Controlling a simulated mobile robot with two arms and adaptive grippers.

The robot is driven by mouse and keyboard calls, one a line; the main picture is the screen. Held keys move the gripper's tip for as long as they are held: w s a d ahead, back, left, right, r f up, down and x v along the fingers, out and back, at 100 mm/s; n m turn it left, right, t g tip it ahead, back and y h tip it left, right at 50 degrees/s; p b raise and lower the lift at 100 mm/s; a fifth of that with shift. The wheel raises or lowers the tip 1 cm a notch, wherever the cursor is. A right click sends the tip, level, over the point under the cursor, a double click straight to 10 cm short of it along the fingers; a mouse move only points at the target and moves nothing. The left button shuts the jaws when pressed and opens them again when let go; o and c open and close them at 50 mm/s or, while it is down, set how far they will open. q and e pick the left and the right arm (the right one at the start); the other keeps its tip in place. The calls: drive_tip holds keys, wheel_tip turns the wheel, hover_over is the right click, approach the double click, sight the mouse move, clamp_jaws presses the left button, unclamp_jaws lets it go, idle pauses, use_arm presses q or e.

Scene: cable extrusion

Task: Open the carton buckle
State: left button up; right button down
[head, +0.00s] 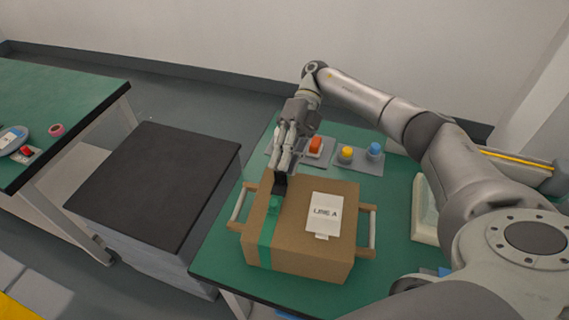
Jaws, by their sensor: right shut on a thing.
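A brown carton (310,255) with a handle at each side stands on the green table. A white label reading "LINE A" (325,212) is on its top. A green strap (264,245) runs over the carton's left part, with a small green buckle (273,203) on the top. My right gripper (280,183) comes down from the back, its dark fingertips at the back edge of the carton top by the strap. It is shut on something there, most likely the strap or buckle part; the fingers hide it. My left gripper is not in view.
Behind the carton are a red-orange button (315,146), a yellow button (346,153) and a blue button (375,149) on grey plates. A black-topped cabinet (150,180) stands left of the table. Another green table (60,90) is at the far left.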

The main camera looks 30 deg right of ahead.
drive_tip(key=shift+d+f+g+y+b, duration=0.1)
drive_tip(key=shift+f+g+y+b, duration=0.2)
drive_tip(key=shift+f+g+b, duration=0.25)
drive_tip(key=shift+b, duration=0.5)
idle(1.1)
drive_tip(key=c, duration=1.4)
unclamp_jaws()
drive_tip(key=shift+w, duration=0.1)
drive_tip(key=shift+w+r, duration=0.1)
drive_tip(key=shift+r, duration=0.15)
wheel_tip(320, 180, up, 10)
drive_tip(key=shift+f, duration=0.1)
